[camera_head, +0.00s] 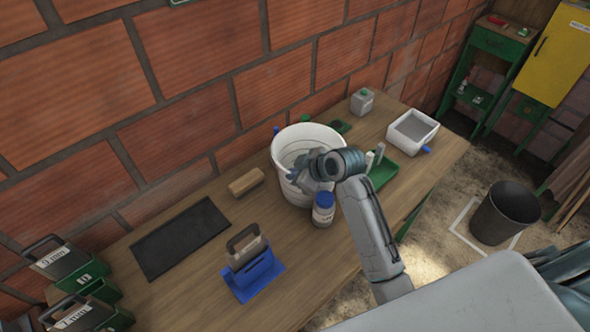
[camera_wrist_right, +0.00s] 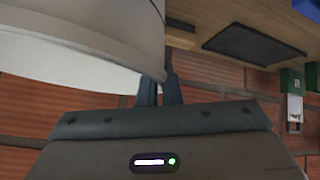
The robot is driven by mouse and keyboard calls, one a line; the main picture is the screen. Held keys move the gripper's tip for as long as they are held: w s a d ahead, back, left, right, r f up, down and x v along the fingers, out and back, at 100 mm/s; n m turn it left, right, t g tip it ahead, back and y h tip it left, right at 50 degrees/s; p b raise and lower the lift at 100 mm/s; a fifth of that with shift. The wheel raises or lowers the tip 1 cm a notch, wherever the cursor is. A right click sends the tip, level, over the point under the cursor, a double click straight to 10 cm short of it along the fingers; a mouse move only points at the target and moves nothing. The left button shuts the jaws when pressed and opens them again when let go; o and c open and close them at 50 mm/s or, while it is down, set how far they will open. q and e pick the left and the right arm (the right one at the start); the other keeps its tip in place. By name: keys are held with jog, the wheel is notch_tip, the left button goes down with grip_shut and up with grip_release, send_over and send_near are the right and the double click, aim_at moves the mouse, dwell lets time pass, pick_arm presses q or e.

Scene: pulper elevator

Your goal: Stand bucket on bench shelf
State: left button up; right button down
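A large white bucket (camera_head: 288,150) stands upright on the wooden bench (camera_head: 190,290), near the brick wall. My right gripper (camera_head: 301,174) reaches over its near right side and covers part of its opening. In the right wrist view the bucket's pale wall (camera_wrist_right: 80,40) fills the upper left. The fingers of my right gripper (camera_wrist_right: 160,92) are close together there, with the bucket's edge between them. The exact contact at the fingertips is partly hidden. My left gripper is not in view.
A blue-capped jar (camera_head: 323,211) stands close in front of the bucket. A wooden block (camera_head: 246,182), a dark mat (camera_head: 180,238) and a blue holder (camera_head: 258,277) lie to the left. A green tray (camera_head: 383,173) and white box (camera_head: 392,135) are right. A dark bin (camera_head: 505,213) stands on the floor.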

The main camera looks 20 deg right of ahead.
jog(key=c, duration=2)
grip_release()
jog(key=shift+f, duration=0.1)
jog(key=shift+c, duration=0.2)
jog(key=o, duration=0.4)
